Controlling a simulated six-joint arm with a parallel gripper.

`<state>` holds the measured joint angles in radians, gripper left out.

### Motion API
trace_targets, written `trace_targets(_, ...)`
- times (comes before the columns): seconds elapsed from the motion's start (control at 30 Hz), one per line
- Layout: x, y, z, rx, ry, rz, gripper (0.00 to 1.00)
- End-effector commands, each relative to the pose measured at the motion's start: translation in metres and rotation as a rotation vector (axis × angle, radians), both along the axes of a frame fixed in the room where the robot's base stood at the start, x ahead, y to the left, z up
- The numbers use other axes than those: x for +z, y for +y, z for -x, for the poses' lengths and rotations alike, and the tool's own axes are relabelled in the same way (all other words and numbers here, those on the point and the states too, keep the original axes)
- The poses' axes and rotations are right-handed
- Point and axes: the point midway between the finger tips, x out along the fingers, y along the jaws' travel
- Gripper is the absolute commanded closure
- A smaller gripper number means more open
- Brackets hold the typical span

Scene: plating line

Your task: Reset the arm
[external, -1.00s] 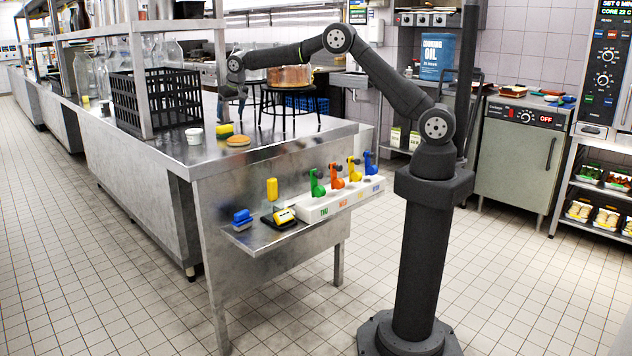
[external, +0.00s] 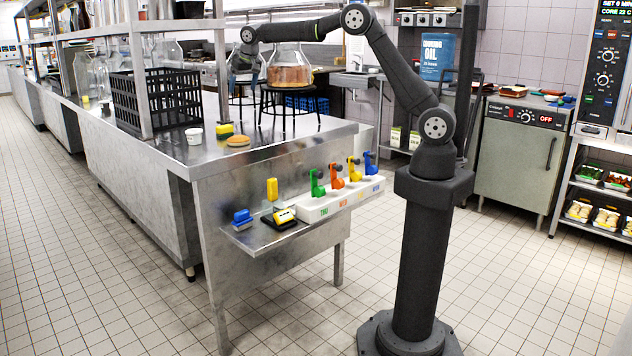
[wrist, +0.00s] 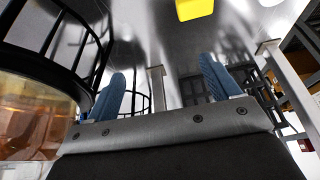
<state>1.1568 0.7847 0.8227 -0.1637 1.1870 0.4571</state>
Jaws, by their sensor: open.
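My gripper (external: 240,70) is at the end of my raised arm, above the steel counter (external: 270,146) and left of the glass jar (external: 290,66). In the wrist view, its two blue fingers (wrist: 162,80) stand apart with nothing between them. The jar holds amber-brown contents and stands on a black wire stand (external: 290,91). The jar also shows at the left of the wrist view (wrist: 35,115), beside the gripper.
A black crate (external: 158,100) stands left on the counter. A white cup (external: 194,136), a yellow-green sponge (external: 225,131) and a bun-like round (external: 238,141) lie nearer. Coloured levers (external: 336,176) line the front shelf. A steel post (external: 222,65) rises near my gripper.

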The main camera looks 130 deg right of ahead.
Motion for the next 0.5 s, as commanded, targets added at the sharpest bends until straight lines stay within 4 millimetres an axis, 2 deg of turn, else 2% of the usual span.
trace_targets(0.1,0.001,0.017,-0.021,0.001,-0.001,-0.004,0.19)
trace_targets(0.5,0.001,0.075,-0.076,-0.01,0.0,-0.014,0.19)
